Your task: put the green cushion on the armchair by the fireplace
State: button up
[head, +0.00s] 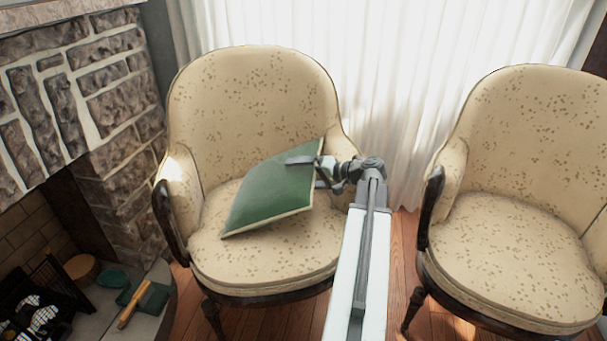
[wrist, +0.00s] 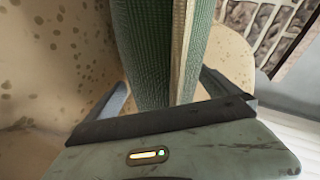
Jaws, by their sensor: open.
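The green cushion (head: 272,190) rests tilted on the seat of the armchair by the fireplace (head: 255,250). Its lower left corner meets the seat, and its upper right part is near the right armrest. My gripper (head: 307,170) is at the cushion's right edge, with one finger over the green face. In the wrist view, the cushion (wrist: 150,50) stands between my two spread fingers (wrist: 165,92), with its pale edge toward the right. The jaws are open around it. Whether a finger touches it, I cannot tell.
A second matching armchair (head: 510,200) stands at the right. The stone fireplace (head: 85,95) is at the left, with a hearth (head: 90,310) holding a brush (head: 135,305) and a dark grate (head: 40,300). White curtains (head: 400,90) hang behind. Wooden floor (head: 395,275) shows between the chairs.

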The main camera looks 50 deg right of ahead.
jog(key=p+v, duration=0.2)
jog(key=v, duration=0.5)
jog(key=shift+s+r, duration=0.2)
jog(key=shift+r, duration=0.05)
jog(key=shift+d, duration=0.1)
